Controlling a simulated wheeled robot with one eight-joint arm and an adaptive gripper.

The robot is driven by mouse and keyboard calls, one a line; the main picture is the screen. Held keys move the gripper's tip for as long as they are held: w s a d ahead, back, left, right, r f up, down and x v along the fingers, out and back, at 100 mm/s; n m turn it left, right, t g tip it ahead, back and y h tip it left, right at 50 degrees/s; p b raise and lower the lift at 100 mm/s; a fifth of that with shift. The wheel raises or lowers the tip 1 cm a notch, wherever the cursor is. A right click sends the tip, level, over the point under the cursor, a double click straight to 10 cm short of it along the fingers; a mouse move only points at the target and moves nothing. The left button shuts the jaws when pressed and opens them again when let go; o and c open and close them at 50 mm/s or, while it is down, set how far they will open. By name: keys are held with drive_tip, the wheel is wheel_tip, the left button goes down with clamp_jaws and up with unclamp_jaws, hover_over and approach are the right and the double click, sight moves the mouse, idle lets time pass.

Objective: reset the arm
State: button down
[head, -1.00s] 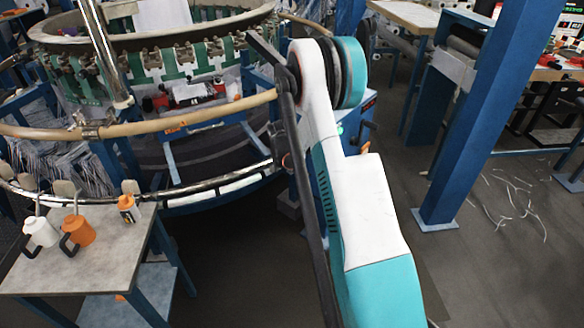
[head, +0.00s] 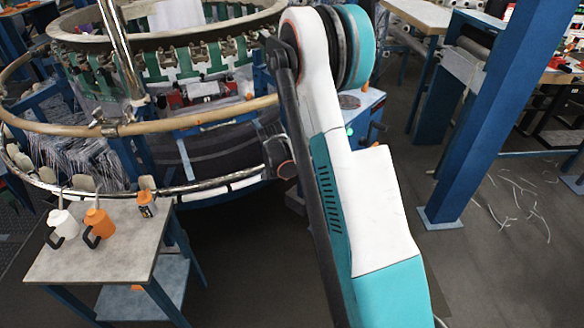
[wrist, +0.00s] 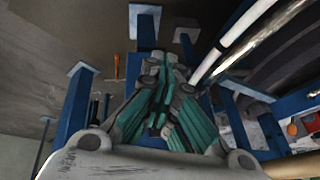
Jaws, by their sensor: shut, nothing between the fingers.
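My arm (head: 365,200) rises through the middle of the head view, with its white and teal elbow near the top edge. My gripper is hidden in the head view. In the wrist view my gripper (wrist: 164,68) is shut and empty, its grey fingers with teal inner parts drawn together. No object touches it there. Blue frame parts and pale rails show beyond it.
The circular loom (head: 190,112) stands left of and behind my arm. A blue post (head: 490,115) stands right; floor between is clear.

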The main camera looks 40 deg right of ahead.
drive_tip(key=shift+a, duration=0.1)
idle(0.5)
drive_tip(key=s+a+r+n+t+y+b, duration=0.1)
drive_tip(key=s+a+r+n, duration=0.3)
drive_tip(key=a+r, duration=0.5)
drive_tip(key=s+a+r+n+t+y, duration=0.1)
drive_tip(key=s+a+r+n, duration=0.3)
drive_tip(key=a+r, duration=0.5)
drive_tip(key=s+a+r+n+t+y, duration=0.1)
drive_tip(key=s+a+r+n, duration=0.2)
drive_tip(key=s, duration=0.7)
drive_tip(key=s+a+r+n+t+y+p, duration=0.1)
drive_tip(key=s+a+r+n, duration=0.3)
drive_tip(key=s, duration=0.6)
drive_tip(key=shift+s+a+r+n, duration=0.15)
drive_tip(key=shift+s+r+n, duration=0.1)
drive_tip(key=shift+r+n, duration=0.7)
drive_tip(key=shift+r, duration=0.15)
